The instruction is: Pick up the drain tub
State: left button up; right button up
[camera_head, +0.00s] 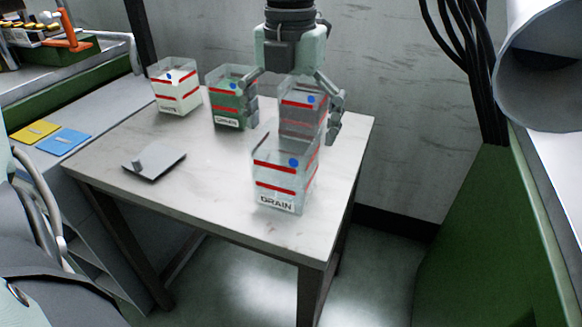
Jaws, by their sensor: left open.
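The drain tub (272,180) is a clear open box with red lines, a blue dot and a DRAIN label. It stands upright near the table's front right. My left gripper (292,118) comes down from the top, behind the drain tub in the picture. Its fingers are spread open, one on each side of another clear tub (300,100) that stands behind the drain tub. I cannot tell whether the fingers touch that tub. The drain tub hides its lower front. My right gripper is not in view.
A green-filled tub (228,105) stands left of the left gripper, close to its finger. A white-filled tub (176,97) is farther left. A grey plate with a knob (154,161) lies on the pale table (210,190). A wall is behind; a green machine (480,220) is at right.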

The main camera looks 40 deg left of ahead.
pick_arm(q)
jog(key=f, duration=0.5)
jog(key=shift+s+a+f+p, duration=0.15)
jog(key=shift+s+a+p, duration=0.05)
jog(key=shift+s+p, duration=0.15)
jog(key=shift+f, duration=0.1)
jog(key=c, duration=1.2)
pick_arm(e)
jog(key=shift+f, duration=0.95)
